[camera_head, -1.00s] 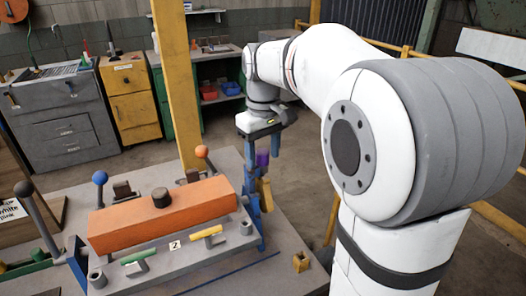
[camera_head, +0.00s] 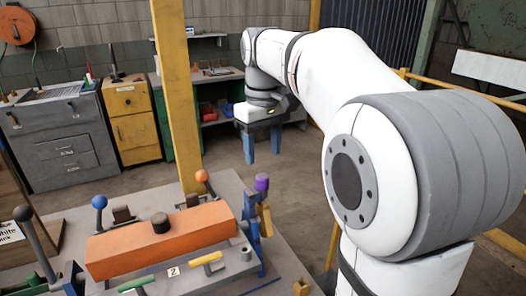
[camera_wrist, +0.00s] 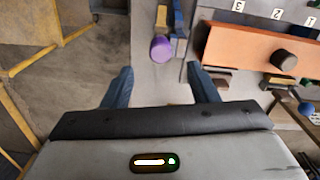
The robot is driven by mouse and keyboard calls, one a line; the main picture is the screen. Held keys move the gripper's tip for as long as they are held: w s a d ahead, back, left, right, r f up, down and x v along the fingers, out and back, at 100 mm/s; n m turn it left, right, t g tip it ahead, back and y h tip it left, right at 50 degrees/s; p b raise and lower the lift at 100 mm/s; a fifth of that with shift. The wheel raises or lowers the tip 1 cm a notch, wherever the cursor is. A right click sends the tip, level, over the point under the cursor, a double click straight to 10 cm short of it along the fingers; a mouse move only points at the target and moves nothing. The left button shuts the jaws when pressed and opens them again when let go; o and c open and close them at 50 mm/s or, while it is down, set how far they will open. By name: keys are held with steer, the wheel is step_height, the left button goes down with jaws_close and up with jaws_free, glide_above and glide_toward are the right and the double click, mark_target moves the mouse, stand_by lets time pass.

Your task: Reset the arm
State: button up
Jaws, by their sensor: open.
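My gripper (camera_head: 262,150) is in the air above and behind the right back corner of the grey work table in the head view. Its two blue fingers point down, spread apart, with nothing between them. It also shows in the wrist view (camera_wrist: 160,88), open and empty. A lever with a purple knob (camera_head: 262,183) stands below it at the right end of the fixture, apart from the fingers. The purple knob also shows in the wrist view (camera_wrist: 162,49), ahead of the fingertips.
An orange block (camera_head: 160,243) with a dark knob lies on the table fixture, with blue-knobbed (camera_head: 99,202) and orange-knobbed (camera_head: 202,176) levers behind it. A yellow post (camera_head: 175,95) rises left of my gripper. Cabinets (camera_head: 60,140) and a shelf stand behind.

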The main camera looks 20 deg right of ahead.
steer(key=shift+s+f, duration=0.1)
steer(key=s+f+m+t, duration=0.2)
steer(key=s+f+m, duration=0.2)
steer(key=s+f, duration=1.2)
steer(key=shift+s+f+m+t, duration=0.3)
steer(key=shift+s+f, duration=0.1)
steer(key=shift+s, duration=0.75)
